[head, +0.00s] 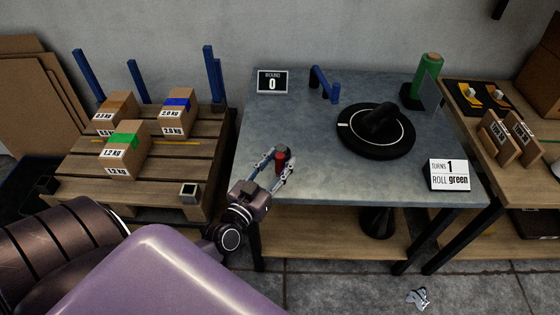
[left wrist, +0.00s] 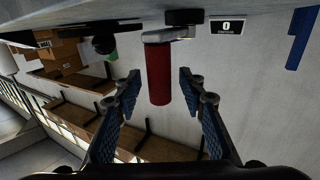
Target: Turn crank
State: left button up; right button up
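The crank's red upright handle (head: 281,160) stands at the left front edge of the grey table (head: 340,187). In the left wrist view the red handle (left wrist: 158,75) extends from a metal crank arm (left wrist: 165,35). My left gripper (head: 278,158) is open with its fingers on either side of the handle. In the left wrist view gaps show between the handle and both fingers of the gripper (left wrist: 158,85). A sign (head: 450,175) reads "TURNS 1 ROLL green"; another sign (head: 272,81) reads "ROUND 0". My right gripper is not in view.
A black turntable (head: 348,140) and a green roll (head: 430,67) are on the table, with a blue bracket (head: 325,82) at the back. A pallet (head: 85,188) with boxes stands left, a wooden bench (head: 535,185) right. A small pale item (head: 418,298) lies on the floor.

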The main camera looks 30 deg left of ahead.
pick_arm(q)
jog(key=shift+w, duration=0.3)
grip_shut()
dwell(0.3)
